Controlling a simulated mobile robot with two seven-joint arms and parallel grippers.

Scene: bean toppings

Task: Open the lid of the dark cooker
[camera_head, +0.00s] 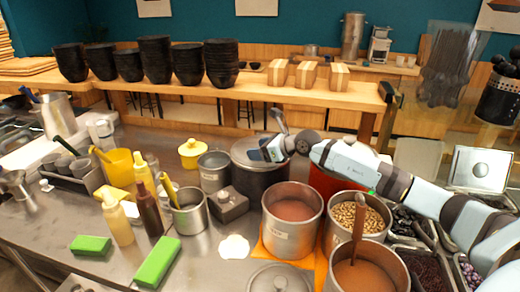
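The dark cooker (257,188) stands behind the steel pots, near the middle of the counter's far side. Its grey lid (244,152) is on top and looks closed. My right arm reaches in from the right, and its gripper (270,150) is over the right part of the lid. The gripper overlaps the lid in the picture and hides part of it. I cannot tell whether the fingers touch the lid or are open or shut. A dark curved piece (280,120) rises just behind the gripper. My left gripper is out of view.
A pot of pinkish liquid (291,209), a pot of beans (358,217) and a pot with a ladle (367,275) crowd the space below my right arm. A steel pot (214,172) stands left of the cooker. Bottles and green blocks are farther left.

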